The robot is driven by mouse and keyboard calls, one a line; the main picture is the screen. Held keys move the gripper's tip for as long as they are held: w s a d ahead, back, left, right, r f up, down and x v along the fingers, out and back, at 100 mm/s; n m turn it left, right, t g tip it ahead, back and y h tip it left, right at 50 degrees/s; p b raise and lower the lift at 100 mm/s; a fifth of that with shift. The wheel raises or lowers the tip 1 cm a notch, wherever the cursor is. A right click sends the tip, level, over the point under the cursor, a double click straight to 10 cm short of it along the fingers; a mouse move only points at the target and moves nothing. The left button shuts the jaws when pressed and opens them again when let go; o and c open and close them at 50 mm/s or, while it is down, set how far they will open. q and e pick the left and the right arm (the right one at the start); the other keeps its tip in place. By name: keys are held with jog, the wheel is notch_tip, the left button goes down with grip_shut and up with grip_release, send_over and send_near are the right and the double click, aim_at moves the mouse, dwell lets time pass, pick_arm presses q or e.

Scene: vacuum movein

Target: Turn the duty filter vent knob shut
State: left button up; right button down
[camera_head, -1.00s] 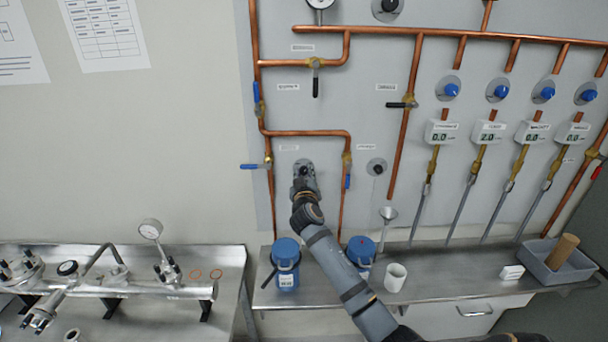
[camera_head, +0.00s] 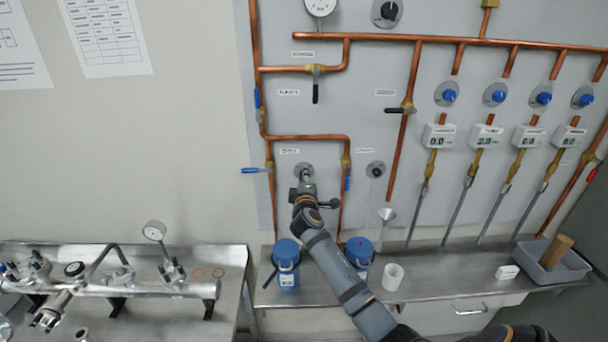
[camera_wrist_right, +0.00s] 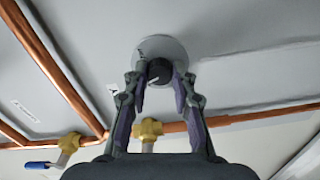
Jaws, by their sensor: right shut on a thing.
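The vent knob (camera_wrist_right: 159,71) is a small dark knob on a round pale plate (camera_wrist_right: 163,50) on the grey wall panel. In the wrist view my right gripper (camera_wrist_right: 160,76) has one finger on each side of it and is shut on it. In the head view my right gripper (camera_head: 306,178) reaches up to the panel and covers most of the knob; part of its round plate (camera_head: 299,168) shows around the gripper. The label above is too small to read. My left gripper is not in view.
A similar dark knob (camera_head: 376,170) is to the right. Copper pipes (camera_head: 310,136) with blue-handled valves (camera_head: 255,170) run around the held knob.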

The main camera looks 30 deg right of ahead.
jog(key=shift+f+n+p, duration=0.1)
jog(key=shift+n+p, duration=0.85)
jog(key=shift+n, duration=1.35)
jog(key=c, duration=1.1)
grip_release()
jog(key=v, duration=1.2)
